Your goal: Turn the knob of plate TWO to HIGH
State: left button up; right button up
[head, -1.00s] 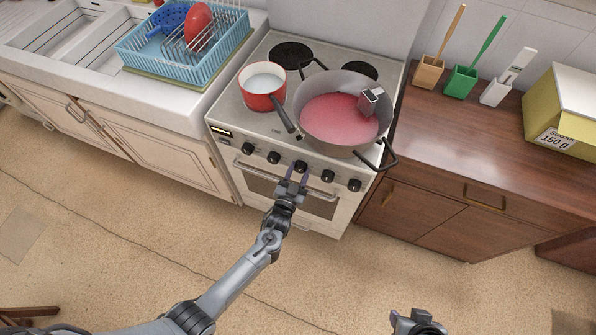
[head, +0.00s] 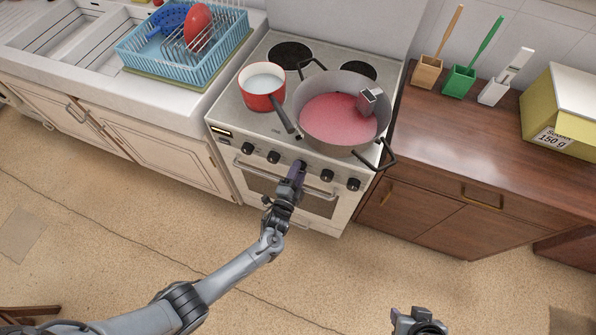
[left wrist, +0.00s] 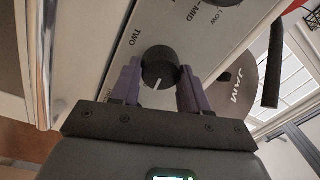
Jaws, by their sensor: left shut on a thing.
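The cooker (head: 228,112) has a row of black knobs along its front panel. My left gripper (head: 298,170) is at the middle knob and mostly hides it in the head view. In the left wrist view the black knob (left wrist: 160,66) sits between the two purple fingers, and my left gripper (left wrist: 151,85) is shut on it. The panel beside this knob reads TWO (left wrist: 137,38), MID (left wrist: 190,13) and LOW. A white pointer line shows on the knob's lower part. My right gripper (head: 418,318) is at the bottom edge, partly cut off, away from the cooker.
A red saucepan (head: 259,101) and a large pan (head: 315,134) of pink-red contents stand on the hob. The large pan's dark handle (head: 386,160) juts over the front edge at right. The oven handle (head: 262,174) runs below the knobs. The floor in front is clear.

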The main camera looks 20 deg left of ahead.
pick_arm(q)
jog(key=m+p, duration=0.1)
jog(key=m, duration=0.5)
jog(key=shift+m, duration=0.4)
jog(key=shift+a+f+m+h, duration=0.1)
jog(key=shift+m+h, duration=0.2)
jog(key=shift+m, duration=1.8)
jog(key=shift+p, duration=0.3)
jog(key=o, duration=1.1)
jog(key=shift+c, duration=0.2)
jog(key=shift+s, duration=0.1)
